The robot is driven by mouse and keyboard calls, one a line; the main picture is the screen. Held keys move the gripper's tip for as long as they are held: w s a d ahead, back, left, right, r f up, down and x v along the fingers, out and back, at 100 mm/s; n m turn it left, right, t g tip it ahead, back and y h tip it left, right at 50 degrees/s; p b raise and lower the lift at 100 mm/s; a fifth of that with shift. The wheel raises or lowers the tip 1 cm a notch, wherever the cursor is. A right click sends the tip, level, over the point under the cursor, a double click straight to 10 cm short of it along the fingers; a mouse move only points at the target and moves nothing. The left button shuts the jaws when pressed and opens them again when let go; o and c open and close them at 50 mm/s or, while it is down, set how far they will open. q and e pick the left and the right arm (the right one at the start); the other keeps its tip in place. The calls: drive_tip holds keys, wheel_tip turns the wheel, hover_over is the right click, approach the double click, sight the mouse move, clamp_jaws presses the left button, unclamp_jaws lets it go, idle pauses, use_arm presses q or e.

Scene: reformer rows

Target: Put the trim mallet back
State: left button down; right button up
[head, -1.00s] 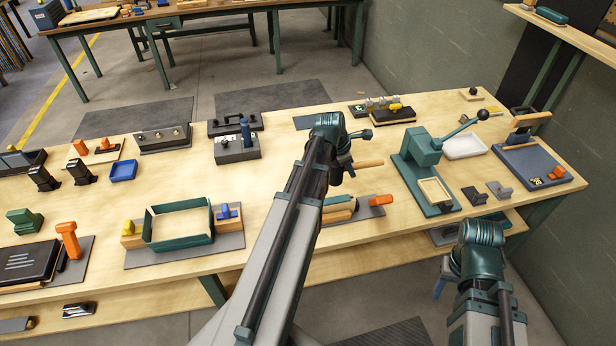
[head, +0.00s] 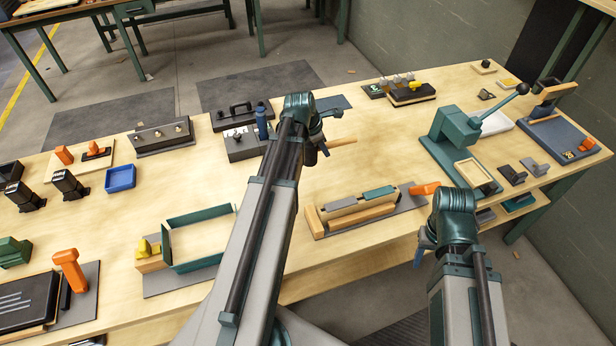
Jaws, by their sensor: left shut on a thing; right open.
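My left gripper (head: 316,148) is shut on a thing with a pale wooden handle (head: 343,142). It looks like the trim mallet, but its head is hidden by the gripper. The handle points right, above the middle of the bench. My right gripper (head: 426,246) is open and empty near the bench's front edge. Its fingers are partly hidden by its own wrist.
The wooden bench (head: 375,160) has free room right of my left gripper. In front lies a grey mat with wooden blocks (head: 356,217) and an orange piece (head: 425,188). A green lever press (head: 453,140) stands right. A green frame (head: 188,265) lies left.

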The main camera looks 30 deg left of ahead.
sight(309, 148)
use_arm(q)
drive_tip(key=shift+f+b, duration=4.75)
drive_tip(key=shift+f, duration=0.15)
drive_tip(key=shift+f, duration=0.1)
drive_tip(key=shift+f, duration=0.15)
drive_tip(key=c, duration=0.6)
unclamp_jaws()
drive_tip(key=shift+r, duration=0.25)
drive_tip(key=shift+s+a+r+p, duration=0.1)
drive_tip(key=shift+s+r+p, duration=0.1)
drive_tip(key=shift+r+p, duration=0.4)
drive_tip(key=p+v, duration=1)
drive_tip(key=shift+s+r, duration=0.15)
drive_tip(key=shift+r, duration=0.25)
drive_tip(key=shift+f, duration=0.1)
